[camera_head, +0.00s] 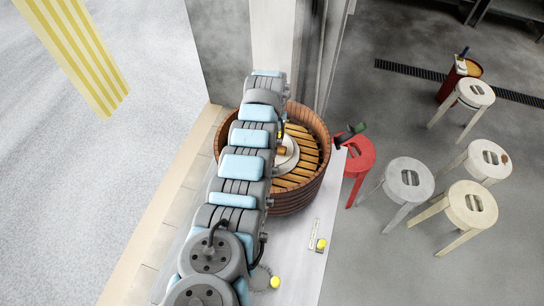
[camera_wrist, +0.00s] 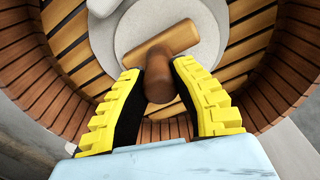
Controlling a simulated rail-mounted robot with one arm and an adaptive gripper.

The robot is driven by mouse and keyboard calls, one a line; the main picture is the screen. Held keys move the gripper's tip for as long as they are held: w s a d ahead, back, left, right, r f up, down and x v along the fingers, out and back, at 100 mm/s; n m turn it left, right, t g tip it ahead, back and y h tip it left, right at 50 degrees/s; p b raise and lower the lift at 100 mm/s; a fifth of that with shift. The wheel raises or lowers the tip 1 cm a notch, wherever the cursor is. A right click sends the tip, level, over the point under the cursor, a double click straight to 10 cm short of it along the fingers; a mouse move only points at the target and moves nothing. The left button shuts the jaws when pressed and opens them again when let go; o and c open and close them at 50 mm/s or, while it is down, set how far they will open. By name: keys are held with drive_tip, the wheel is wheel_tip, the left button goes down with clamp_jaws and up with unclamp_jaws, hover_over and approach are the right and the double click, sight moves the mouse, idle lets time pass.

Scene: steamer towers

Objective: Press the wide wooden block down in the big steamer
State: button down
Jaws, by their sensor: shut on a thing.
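The big steamer (camera_head: 314,187) is a round wooden tub with a slatted floor; its wall (camera_wrist: 290,55) curves around the wrist view. A pale round disc (camera_wrist: 205,20) lies inside it and shows partly in the head view (camera_head: 292,158). The wide wooden block (camera_wrist: 177,40) is a brown crosspiece with a rounded, darker handle, seen over the disc. My gripper (camera_wrist: 158,70) has yellow-backed fingers with black pads, shut on the handle inside the steamer. I cannot tell whether the block touches the disc. My arm hides part of the steamer in the head view.
A red stool (camera_head: 357,153) stands close to the steamer's right side, with a dark green object on it. Several pale stools, including a grey one (camera_head: 409,178), stand farther right. A yellow-and-white striped panel (camera_head: 75,50) is at upper left. Open floor lies lower right.

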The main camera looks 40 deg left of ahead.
drive_tip(key=shift+r+p, duration=1.5)
drive_tip(key=shift+r, duration=1.2)
wheel_tip(320, 180, up, 7)
drive_tip(key=p, duration=0.1)
drive_tip(key=shift+r, duration=0.1)
